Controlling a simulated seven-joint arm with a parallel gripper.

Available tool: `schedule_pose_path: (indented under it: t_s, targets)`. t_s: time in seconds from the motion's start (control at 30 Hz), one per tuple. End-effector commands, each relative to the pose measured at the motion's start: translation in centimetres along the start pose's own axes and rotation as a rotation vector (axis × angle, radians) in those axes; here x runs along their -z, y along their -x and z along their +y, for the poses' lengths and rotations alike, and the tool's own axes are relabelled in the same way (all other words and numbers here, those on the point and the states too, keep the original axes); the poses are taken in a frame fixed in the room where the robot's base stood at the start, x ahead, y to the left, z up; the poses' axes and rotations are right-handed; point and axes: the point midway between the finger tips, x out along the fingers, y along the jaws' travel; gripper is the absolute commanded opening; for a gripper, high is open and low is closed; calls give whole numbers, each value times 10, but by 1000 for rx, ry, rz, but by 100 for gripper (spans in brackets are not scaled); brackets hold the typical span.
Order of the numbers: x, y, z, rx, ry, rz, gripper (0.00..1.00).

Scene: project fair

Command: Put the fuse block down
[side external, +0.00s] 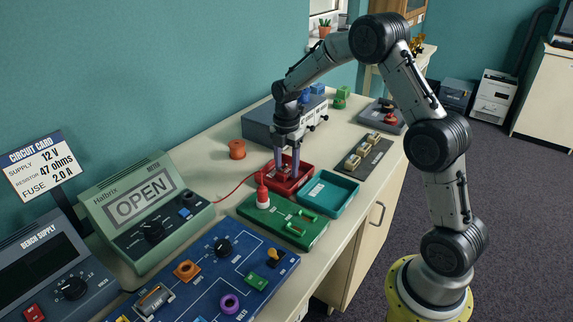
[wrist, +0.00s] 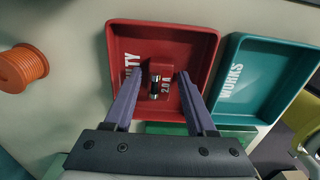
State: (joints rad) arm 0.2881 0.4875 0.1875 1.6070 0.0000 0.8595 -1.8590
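The fuse block (wrist: 166,69) is a small dark red block with a metal-capped fuse and the marking "2.0A". In the side view my gripper (side external: 286,168) points down into the red tray (side external: 307,174); the block cannot be made out there.
A teal tray marked "WORKS" (wrist: 243,110) stands right beside the red tray. An orange spool (wrist: 22,68) is to the left. In the side view a green board (side external: 283,222) with a red probe (side external: 262,193), a meter reading "OPEN" (side external: 146,207) and a dark holder (side external: 363,158) are close by.

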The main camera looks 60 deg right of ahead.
Motion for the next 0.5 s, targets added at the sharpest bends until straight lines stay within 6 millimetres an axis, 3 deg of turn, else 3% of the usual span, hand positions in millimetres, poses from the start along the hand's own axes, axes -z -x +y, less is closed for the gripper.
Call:
schedule_pose_path:
  t_s: [0.33,0.5]
  targets:
    - [0,1,0,0,0,0,66]
    - [0,16,1,-3,0,-1,66]
